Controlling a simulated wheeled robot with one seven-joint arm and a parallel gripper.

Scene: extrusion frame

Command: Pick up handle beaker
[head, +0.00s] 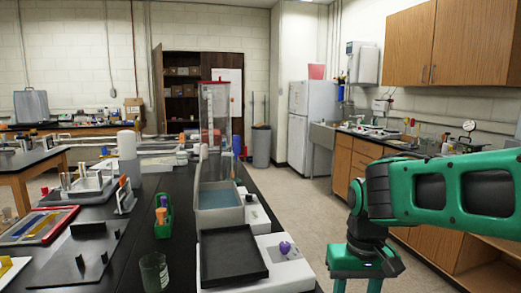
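A small, dark greenish see-through beaker (153,272) stands upright on the black bench top, near the bottom edge of the head view and left of centre. I cannot make out a handle on it; it is the only beaker-like thing close by. My gripper (356,284) hangs down at the lower right, over the floor side of the bench, well to the right of the beaker. Its two green fingers stand apart with nothing seen between them. Their tips are cut off by the picture's lower edge.
A green holder (163,217) is behind the beaker. A dark board (80,255) lies left. The aisle floor (300,213) is clear.

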